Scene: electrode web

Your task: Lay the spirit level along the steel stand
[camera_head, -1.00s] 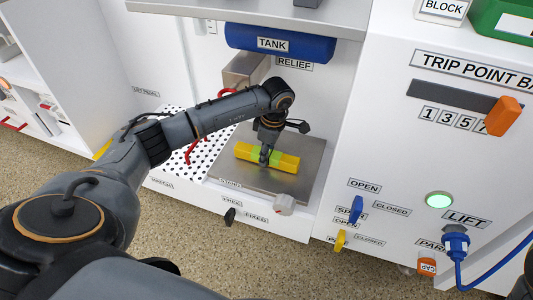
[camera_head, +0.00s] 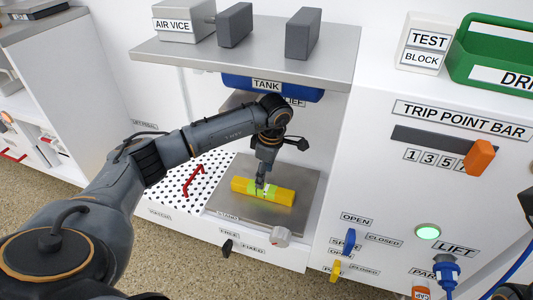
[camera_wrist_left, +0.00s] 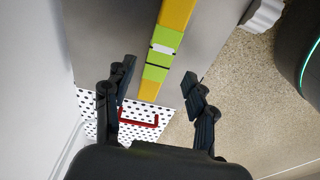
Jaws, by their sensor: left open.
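The yellow spirit level (camera_head: 280,195) with a green middle lies on the flat grey steel stand (camera_head: 245,215) in the head view. It also shows in the left wrist view (camera_wrist_left: 175,15), running between and beyond my fingers. My left gripper (camera_head: 262,186) is at the level's green middle in the head view. In the left wrist view the left gripper (camera_wrist_left: 160,95) has its two fingers spread apart, one on each side of the level, with a gap to it. My right gripper cannot be made out.
A perforated white plate (camera_head: 170,182) with a red handle (camera_head: 194,182) lies left of the stand. The blue tank (camera_head: 285,88) and a shelf (camera_head: 270,60) hang above. A grey knob (camera_head: 281,236) and black lever (camera_head: 227,248) sit on the front edge. A panel with an orange slider (camera_head: 480,157) stands right.

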